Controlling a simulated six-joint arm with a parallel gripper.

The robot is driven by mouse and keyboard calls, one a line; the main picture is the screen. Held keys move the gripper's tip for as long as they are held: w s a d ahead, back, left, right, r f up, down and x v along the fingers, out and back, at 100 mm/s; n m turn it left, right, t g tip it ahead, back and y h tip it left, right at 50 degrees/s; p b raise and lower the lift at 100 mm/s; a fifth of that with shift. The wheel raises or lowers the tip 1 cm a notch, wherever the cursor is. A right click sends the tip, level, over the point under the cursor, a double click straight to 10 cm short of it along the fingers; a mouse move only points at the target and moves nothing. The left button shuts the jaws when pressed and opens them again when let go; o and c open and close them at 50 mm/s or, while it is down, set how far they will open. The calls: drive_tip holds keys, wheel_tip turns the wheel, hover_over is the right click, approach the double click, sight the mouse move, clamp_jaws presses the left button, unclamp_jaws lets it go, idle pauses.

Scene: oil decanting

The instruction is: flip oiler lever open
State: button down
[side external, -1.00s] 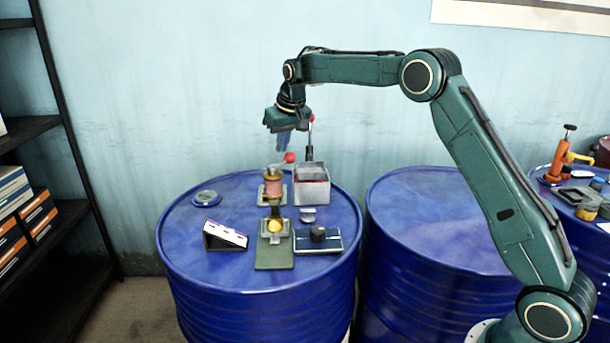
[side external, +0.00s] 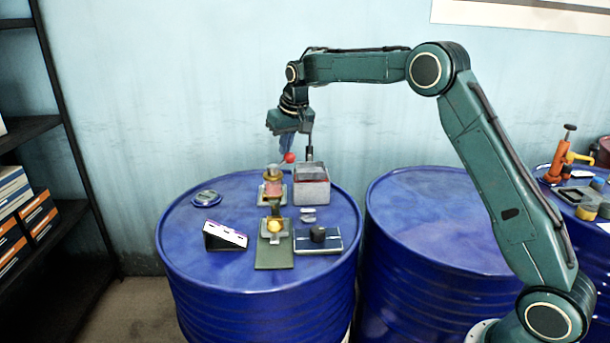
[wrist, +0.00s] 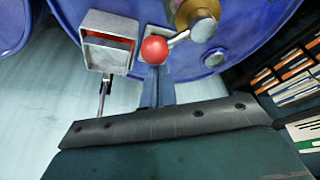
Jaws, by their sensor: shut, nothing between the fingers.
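The oiler (side external: 273,184) is a glass-bodied reservoir with a brass cap, standing on a small plate on the blue drum. Its lever ends in a red ball knob (side external: 290,157), up and to the right of the cap. In the wrist view, the red knob (wrist: 154,50) is joined by a pale lever arm to the brass cap (wrist: 195,18). My gripper (side external: 288,155) points down and is shut and empty, its fingertips close to the knob. In the wrist view, my fingers (wrist: 156,72) end right at the knob; I cannot tell whether they touch it.
A grey box with red inside (side external: 311,185) stands right beside the oiler, with a dark upright rod behind it. A yellow-topped fixture (side external: 273,226), a tilted card stand (side external: 225,236) and a black knob block (side external: 318,238) sit nearer the front. A round lid (side external: 206,198) lies left.

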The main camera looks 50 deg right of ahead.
sight(294, 155)
drive_tip(key=shift+s+m+h, duration=0.3)
drive_tip(key=shift+s+m, duration=0.1)
drive_tip(key=shift+m, duration=0.4)
drive_tip(key=shift+s, duration=0.15)
drive_tip(key=s+m, duration=0.1)
drive_tip(key=m, duration=0.1)
drive_tip(key=s+m+h, duration=0.1)
drive_tip(key=m, duration=0.1)
drive_tip(key=shift+a+g, duration=0.15)
drive_tip(key=shift+g, duration=0.25)
drive_tip(key=s+m, duration=0.1)
drive_tip(key=a+m+g, duration=0.1)
drive_tip(key=m, duration=0.1)
drive_tip(key=s+m+h, duration=0.1)
drive_tip(key=m, duration=0.1)
drive_tip(key=shift+s+a, duration=0.3)
drive_tip(key=shift+a+r, duration=0.1)
drive_tip(key=shift+r, duration=0.05)
